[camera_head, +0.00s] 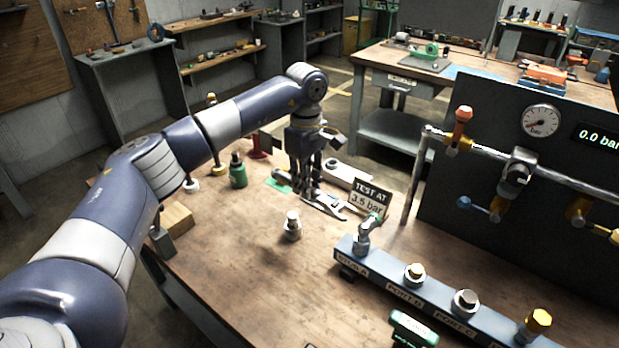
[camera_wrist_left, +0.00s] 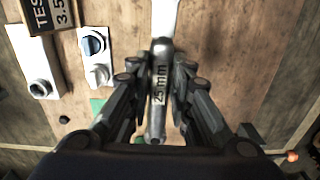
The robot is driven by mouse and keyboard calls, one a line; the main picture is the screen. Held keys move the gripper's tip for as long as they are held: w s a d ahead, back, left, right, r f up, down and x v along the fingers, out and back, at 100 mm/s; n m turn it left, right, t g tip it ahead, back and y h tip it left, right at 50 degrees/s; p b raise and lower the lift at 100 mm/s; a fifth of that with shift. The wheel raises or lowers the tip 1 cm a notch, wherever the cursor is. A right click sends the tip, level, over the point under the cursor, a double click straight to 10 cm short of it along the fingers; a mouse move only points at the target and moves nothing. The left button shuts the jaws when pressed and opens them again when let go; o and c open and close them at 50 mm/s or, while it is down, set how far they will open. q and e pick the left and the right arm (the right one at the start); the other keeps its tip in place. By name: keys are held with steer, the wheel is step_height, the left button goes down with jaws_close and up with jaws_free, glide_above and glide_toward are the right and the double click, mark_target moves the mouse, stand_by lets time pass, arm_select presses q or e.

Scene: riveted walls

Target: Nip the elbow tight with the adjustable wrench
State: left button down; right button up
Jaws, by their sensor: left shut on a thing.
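My left gripper (camera_head: 304,192) is low over the wooden bench and shut on a silver wrench (camera_head: 328,207). A silver elbow (camera_head: 365,236) stands at the PORT A end of the blue manifold (camera_head: 391,290), apart from the wrench. My right gripper is not in view.
A "TEST AT 3.5 bar" sign (camera_head: 367,199) stands between the wrench and the panel. A loose silver fitting (camera_head: 292,226) stands on the bench. A green bottle (camera_head: 237,170) and wooden block (camera_head: 177,217) are left. A gauge panel (camera_head: 530,170) rises at right. The front-left bench is clear.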

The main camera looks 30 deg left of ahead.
arm_select(q)
steer(key=s+n, duration=0.5)
steer(key=s, duration=0.2)
steer(key=shift+a+r, duration=0.15)
steer(key=shift+a, duration=0.05)
steer(key=s+n, duration=0.1)
steer(key=s+d+n, duration=0.1)
steer(key=s, duration=0.1)
steer(key=shift+s+d+n, duration=0.1)
steer(key=shift+s+n, duration=0.2)
stand_by(0.5)
steer(key=s+d+f+m, duration=0.1)
steer(key=s+d+m, duration=0.3)
steer(key=m, duration=0.7)
steer(key=s+d+f+m, duration=0.1)
steer(key=s+d+m, duration=0.4)
steer(key=s+m, duration=0.3)
steer(key=m, duration=0.4)
steer(key=shift+s+f, duration=0.15)
steer(key=shift+f, duration=0.25)
